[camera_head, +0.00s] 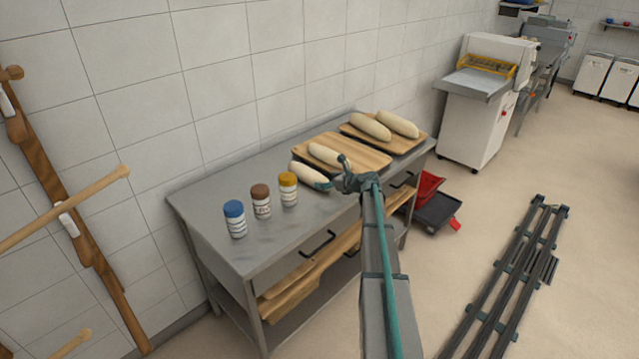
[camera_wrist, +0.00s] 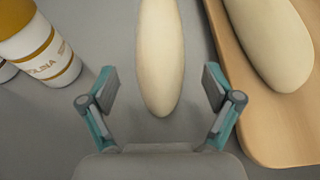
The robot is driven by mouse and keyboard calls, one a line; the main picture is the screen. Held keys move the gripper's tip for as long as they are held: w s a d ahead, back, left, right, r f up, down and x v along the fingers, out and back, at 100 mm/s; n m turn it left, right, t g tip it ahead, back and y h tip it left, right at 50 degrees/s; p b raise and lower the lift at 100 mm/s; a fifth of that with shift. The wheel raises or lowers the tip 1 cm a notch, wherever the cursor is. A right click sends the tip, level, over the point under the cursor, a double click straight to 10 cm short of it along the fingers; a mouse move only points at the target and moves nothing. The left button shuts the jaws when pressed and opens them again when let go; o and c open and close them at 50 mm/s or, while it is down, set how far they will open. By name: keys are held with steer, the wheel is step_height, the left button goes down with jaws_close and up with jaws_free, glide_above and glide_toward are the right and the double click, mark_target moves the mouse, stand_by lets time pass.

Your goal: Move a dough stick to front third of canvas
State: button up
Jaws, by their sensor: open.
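A pale dough stick (camera_head: 307,176) lies on the bare grey tabletop beside the nearer wooden board (camera_head: 369,158). In the wrist view this dough stick (camera_wrist: 160,50) points down between the two fingers of my gripper (camera_wrist: 160,88), with gaps on both sides. My gripper (camera_head: 336,172) is open and holds nothing. A second dough stick (camera_head: 324,154) lies on the nearer board; it also shows in the wrist view (camera_wrist: 268,40). Two more dough sticks (camera_head: 371,126) (camera_head: 398,123) lie on the farther board (camera_head: 409,146). I cannot make out which surface is the canvas.
Blue-lidded (camera_head: 235,219), brown-lidded (camera_head: 261,201) and yellow-lidded (camera_head: 288,189) jars stand left of the loose dough stick on the steel table (camera_head: 200,200). The yellow-banded jar (camera_wrist: 35,45) is close left in the wrist view. The table's left end is clear.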

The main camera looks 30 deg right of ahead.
steer(key=b+v, duration=0.1)
steer(key=v, duration=0.4)
steer(key=shift+s, duration=0.3)
steer(key=shift+o, duration=0.7)
steer(key=shift+s+d+r, duration=0.15)
steer(key=shift+s+r, duration=0.1)
steer(key=shift+s, duration=0.05)
